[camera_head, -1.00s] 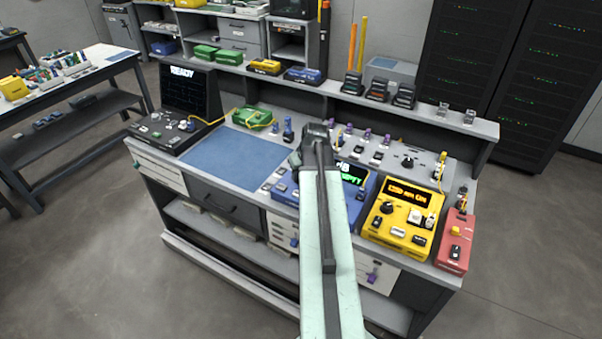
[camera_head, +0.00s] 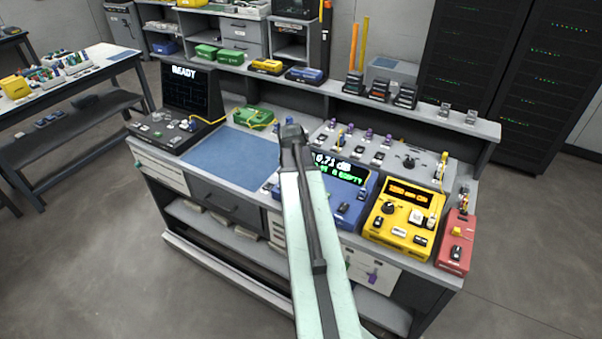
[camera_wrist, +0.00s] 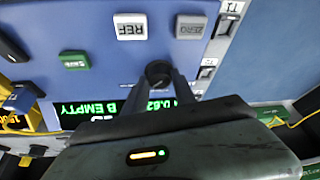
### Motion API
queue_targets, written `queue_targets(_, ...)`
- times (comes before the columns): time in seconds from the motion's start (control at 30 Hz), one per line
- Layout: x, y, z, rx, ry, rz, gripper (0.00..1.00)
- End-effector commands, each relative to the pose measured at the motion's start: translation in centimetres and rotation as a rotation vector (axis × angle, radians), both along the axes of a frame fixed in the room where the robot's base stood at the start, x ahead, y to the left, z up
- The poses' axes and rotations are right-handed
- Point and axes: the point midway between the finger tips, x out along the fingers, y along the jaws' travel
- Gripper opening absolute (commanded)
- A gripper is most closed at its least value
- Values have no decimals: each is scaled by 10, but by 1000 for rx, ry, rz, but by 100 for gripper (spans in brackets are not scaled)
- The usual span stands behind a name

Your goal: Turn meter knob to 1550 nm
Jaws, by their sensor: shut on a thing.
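The blue meter (camera_head: 352,203) sits on the bench, right of the blue mat. Its screen (camera_head: 335,167) shows a dB value and a green line; the wrist view reads B EMPTY on the green text (camera_wrist: 88,107). In the wrist view the meter face has a grey REF button (camera_wrist: 130,27), a ZERO button (camera_wrist: 191,27) and a green button (camera_wrist: 75,62). My gripper (camera_wrist: 160,80) is shut on a dark round knob (camera_wrist: 158,69) on this face. In the head view my gripper (camera_head: 291,133) and arm cover the meter's left part; the knob is hidden. Its pointer setting cannot be read.
A yellow unit (camera_head: 404,222) with an orange display and its own black knob stands right of the meter, then a red unit (camera_head: 456,243). A connector panel (camera_head: 385,152) lies behind. The blue mat (camera_head: 229,160) to the left is clear.

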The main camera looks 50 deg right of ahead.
Motion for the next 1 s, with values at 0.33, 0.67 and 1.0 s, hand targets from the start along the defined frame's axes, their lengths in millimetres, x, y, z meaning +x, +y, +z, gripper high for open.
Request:
queue_targets(0.33, 1, 3, -1, 6, 0, -45, 0)
queue_targets(0.67, 2, 3, -1, 7, 0, -45, 40)
queue_targets(1.0, 1, 2, 0, 4, 0, -44, 54)
